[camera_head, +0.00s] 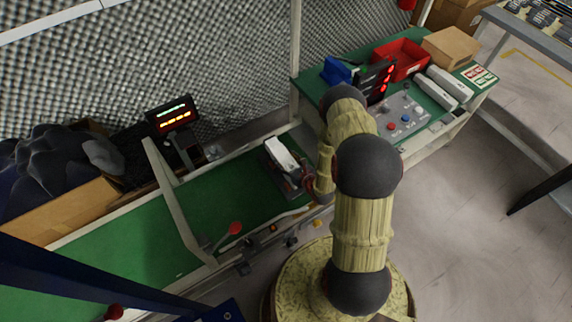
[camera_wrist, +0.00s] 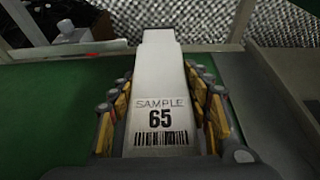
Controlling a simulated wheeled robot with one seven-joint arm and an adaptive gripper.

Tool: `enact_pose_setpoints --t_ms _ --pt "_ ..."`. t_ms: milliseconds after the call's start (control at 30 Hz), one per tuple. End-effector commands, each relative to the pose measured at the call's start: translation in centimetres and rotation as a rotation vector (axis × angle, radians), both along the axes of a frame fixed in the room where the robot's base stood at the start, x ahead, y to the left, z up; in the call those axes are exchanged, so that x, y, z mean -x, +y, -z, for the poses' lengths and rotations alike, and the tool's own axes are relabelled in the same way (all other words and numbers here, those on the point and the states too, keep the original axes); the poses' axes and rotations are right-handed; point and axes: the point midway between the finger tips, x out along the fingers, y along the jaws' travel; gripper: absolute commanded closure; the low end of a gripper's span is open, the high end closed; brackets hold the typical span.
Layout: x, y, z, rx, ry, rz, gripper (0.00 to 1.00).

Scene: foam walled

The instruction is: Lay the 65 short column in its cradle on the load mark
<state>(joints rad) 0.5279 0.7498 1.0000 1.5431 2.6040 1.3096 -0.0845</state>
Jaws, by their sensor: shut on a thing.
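The white column marked SAMPLE 65 (camera_wrist: 160,105) lies between the yellow-padded fingers of my gripper (camera_wrist: 160,110) in the wrist view, its label facing the camera and its far end pointing away. My gripper is shut on it. In the head view the column (camera_head: 281,153) shows as a short white block at the end of my gripper (camera_head: 287,172), over the right part of the green bench surface (camera_head: 220,194). I cannot tell whether it touches anything below. I cannot make out the cradle or the load mark; my gripper and arm cover part of that area.
A slanted pale frame (camera_head: 172,195) crosses the green surface. A lit display (camera_head: 172,114) stands behind. The right-hand bench holds a red tray (camera_head: 402,57), a cardboard box (camera_head: 451,47), a button panel (camera_head: 402,116) and two pale columns (camera_head: 446,88). The foam wall is close behind.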

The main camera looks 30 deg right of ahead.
Motion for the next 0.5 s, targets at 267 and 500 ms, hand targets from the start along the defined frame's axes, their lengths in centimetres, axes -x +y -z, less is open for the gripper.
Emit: enact_pose_setpoints --t_ms 267,500 --pt "0.0 -0.1 2.2 0.001 -0.002 0.002 1.00" --pt "0.0 -0.1 2.4 0.001 -0.002 0.002 1.00"
